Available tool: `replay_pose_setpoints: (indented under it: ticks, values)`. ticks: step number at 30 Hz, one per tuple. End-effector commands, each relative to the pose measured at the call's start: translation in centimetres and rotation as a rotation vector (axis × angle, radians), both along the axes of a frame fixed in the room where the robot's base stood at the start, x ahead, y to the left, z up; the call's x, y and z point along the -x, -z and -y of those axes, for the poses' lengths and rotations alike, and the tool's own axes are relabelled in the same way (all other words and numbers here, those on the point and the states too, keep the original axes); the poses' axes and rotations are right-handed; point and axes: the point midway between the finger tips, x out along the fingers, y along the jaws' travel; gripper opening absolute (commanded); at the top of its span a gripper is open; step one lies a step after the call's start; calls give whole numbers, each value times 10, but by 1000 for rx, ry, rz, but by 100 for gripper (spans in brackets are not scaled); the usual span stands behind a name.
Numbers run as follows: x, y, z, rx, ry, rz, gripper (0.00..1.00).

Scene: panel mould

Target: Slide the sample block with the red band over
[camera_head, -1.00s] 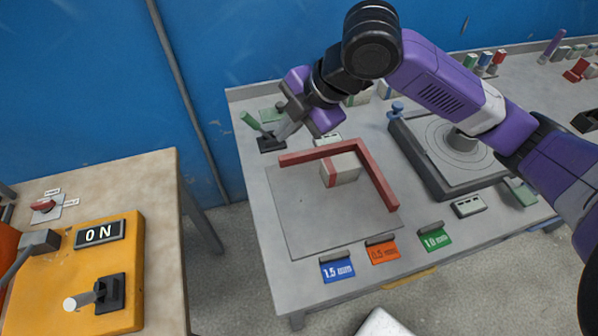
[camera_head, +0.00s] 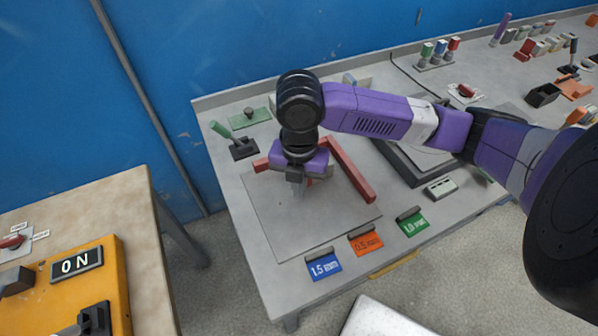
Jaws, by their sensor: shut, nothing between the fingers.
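The sample block (camera_head: 325,171) is pale with a red band and stands on the grey plate (camera_head: 290,225) inside the corner of the red L-shaped fence (camera_head: 351,174). Most of it is hidden behind my gripper, with a bit of red and a pale edge showing. My gripper (camera_head: 298,191) points down over the plate, just in front and to the left of the block. It is shut and empty. I cannot tell whether it touches the block.
Blue (camera_head: 323,265), orange (camera_head: 366,241) and green (camera_head: 411,222) label cards stand along the table's front edge. A green-handled lever (camera_head: 232,140) is at the back left. The plate's front is clear. A yellow ON panel (camera_head: 85,285) is on the left table.

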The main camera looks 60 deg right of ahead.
Motion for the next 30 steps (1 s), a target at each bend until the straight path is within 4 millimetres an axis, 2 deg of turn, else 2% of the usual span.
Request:
replay_pose_setpoints:
  ticks: [3,6,12,25,30]
  values:
    - [-1,17,3,0,4,-1,0]
    - [-6,15,20,2,6,1,0]
    - [-11,16,36,1,2,0,0]
    - [-12,17,40,1,2,1,0]
    - [-20,21,67,4,5,2,0]
